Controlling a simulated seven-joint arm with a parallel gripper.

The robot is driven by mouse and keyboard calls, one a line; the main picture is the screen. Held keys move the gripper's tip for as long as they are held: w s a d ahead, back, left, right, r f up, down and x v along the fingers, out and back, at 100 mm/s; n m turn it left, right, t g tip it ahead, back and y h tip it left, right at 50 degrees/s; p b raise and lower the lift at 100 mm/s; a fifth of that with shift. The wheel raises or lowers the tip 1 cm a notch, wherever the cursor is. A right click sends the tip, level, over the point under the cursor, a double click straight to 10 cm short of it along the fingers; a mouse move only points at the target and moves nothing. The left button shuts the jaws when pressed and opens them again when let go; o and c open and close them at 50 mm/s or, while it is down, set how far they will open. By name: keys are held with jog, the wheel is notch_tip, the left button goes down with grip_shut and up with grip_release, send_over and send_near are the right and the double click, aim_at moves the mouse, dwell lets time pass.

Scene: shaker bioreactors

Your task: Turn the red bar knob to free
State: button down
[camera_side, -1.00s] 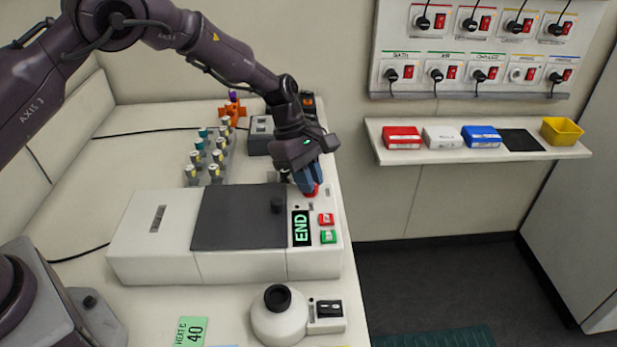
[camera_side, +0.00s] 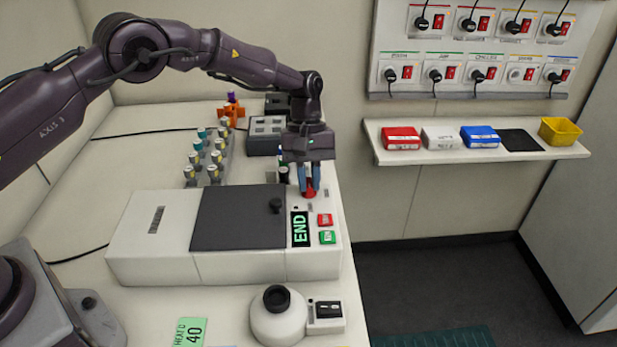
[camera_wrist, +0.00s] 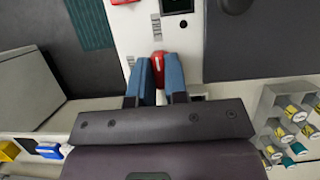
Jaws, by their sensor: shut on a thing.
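The red bar knob (camera_side: 309,193) is on the top panel of the white shaker machine (camera_side: 150,240), near its back right corner. My gripper (camera_side: 309,188) points down over it with its blue fingers on either side of the bar. In the wrist view the red knob (camera_wrist: 158,62) shows between the tips of the two blue fingers (camera_wrist: 160,78), which are shut on it. A lit display (camera_side: 300,229) in front of the knob reads END.
Red (camera_side: 325,219) and green (camera_side: 327,237) buttons sit close in front. A dark lid (camera_side: 240,217) with a black knob (camera_side: 276,205) lies left. Capped vials (camera_side: 205,158) in a rack and a grey device (camera_side: 266,135) stand behind.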

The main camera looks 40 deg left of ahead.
jog(key=shift+m, duration=0.3)
jog(key=c, duration=1.1)
grip_release()
jog(key=shift+c, duration=0.2)
jog(key=v, duration=1.3)
jog(key=shift+d, duration=0.15)
